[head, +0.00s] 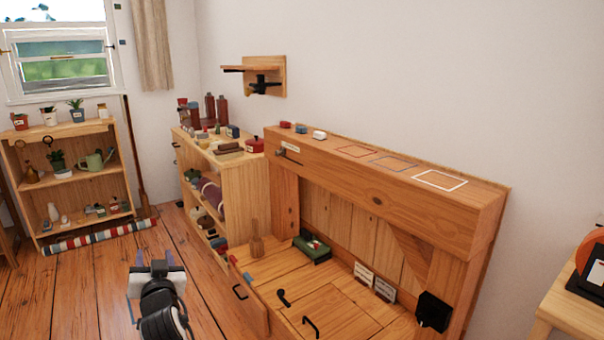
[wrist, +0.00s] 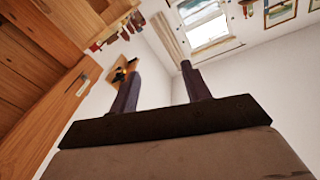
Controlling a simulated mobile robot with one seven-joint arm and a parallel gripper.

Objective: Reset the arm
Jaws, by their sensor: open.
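My gripper (head: 154,260) is in the lower left of the head view, held up over the wooden floor to the left of the timber cabinet (head: 400,190). Its two fingers stand apart with nothing between them. In the wrist view the two dark fingers of my gripper (wrist: 162,76) are spread and empty. The wrist picture is tilted and looks up toward the white wall and the window (wrist: 208,28). My gripper touches nothing that I can see.
The cabinet's low front with black handles (head: 311,327) is right of my arm. A shelf unit (head: 222,180) full of small items stands behind, and a plant shelf (head: 70,130) at far left. A striped roll (head: 100,236) lies on the floor. Floor around my gripper is clear.

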